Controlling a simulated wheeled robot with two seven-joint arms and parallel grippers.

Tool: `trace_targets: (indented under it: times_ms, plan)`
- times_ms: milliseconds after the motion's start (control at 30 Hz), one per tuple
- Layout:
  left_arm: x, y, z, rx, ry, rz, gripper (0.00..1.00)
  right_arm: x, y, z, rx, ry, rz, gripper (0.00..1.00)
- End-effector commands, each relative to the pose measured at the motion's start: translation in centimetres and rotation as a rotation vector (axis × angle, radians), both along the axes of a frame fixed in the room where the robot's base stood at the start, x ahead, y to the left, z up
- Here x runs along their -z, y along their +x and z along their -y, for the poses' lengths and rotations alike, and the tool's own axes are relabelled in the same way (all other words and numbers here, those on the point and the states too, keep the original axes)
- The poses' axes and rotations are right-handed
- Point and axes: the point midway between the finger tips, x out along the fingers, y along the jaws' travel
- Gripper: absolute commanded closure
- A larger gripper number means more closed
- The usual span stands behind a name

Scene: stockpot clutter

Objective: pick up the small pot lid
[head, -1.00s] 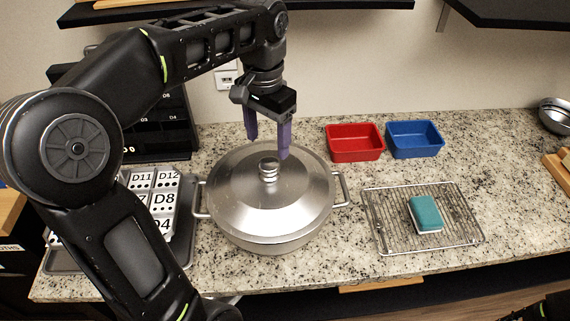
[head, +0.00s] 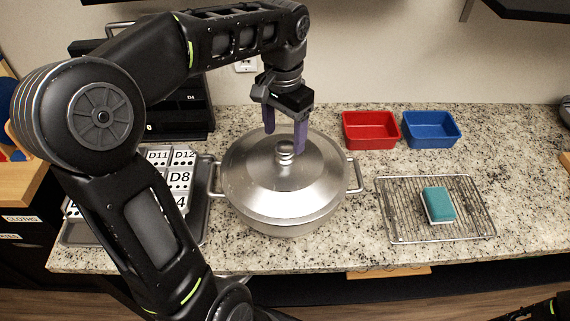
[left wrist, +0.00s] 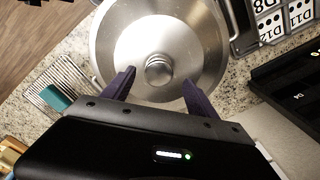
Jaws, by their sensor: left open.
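A silver metal lid (head: 262,178) with a round ridged knob (head: 285,153) sits on a wide silver pot (head: 285,226) on the counter. The lid also shows in the left wrist view (left wrist: 150,32), with the knob (left wrist: 158,70) near the middle. My left gripper (head: 284,142) has purple fingers and is open and empty. It points down over the lid, around or just above the knob. In the left wrist view the fingertips (left wrist: 158,78) lie on either side of the knob, with a gap to it. No other pot lid is clearly visible. My right gripper is not clearly in view.
A red bin (head: 371,131) and a blue bin (head: 431,130) stand at the back. A wire rack (head: 392,215) holds a teal sponge (head: 438,205) to the right. Labelled blocks (head: 180,180) lie on a tray at the left.

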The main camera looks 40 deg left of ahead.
Motion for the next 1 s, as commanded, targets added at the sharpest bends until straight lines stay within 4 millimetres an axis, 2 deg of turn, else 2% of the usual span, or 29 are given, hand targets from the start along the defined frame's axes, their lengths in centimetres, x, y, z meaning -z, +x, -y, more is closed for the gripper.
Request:
trace_targets:
  times_ms: [167,333,933,1000]
  plan:
    - [2.3,-0.1,0.3,0.002,0.0,-0.006,0.32,-1.1,-0.1,0.1,0.001,-0.002,-0.004,0.64]
    - [4.3,0.0,0.2,0.0,-0.001,-0.003,0.32,-1.1,-0.2,0.1,0.002,-0.003,-0.004,0.64]
    - [4.5,0.0,0.2,0.001,0.0,-0.001,0.32,-1.1,-0.2,0.1,0.002,-0.003,-0.004,0.64]
    - [4.5,0.0,0.2,0.001,0.0,-0.001,0.36,-1.1,-0.2,0.1,0.002,-0.003,-0.004,0.64]
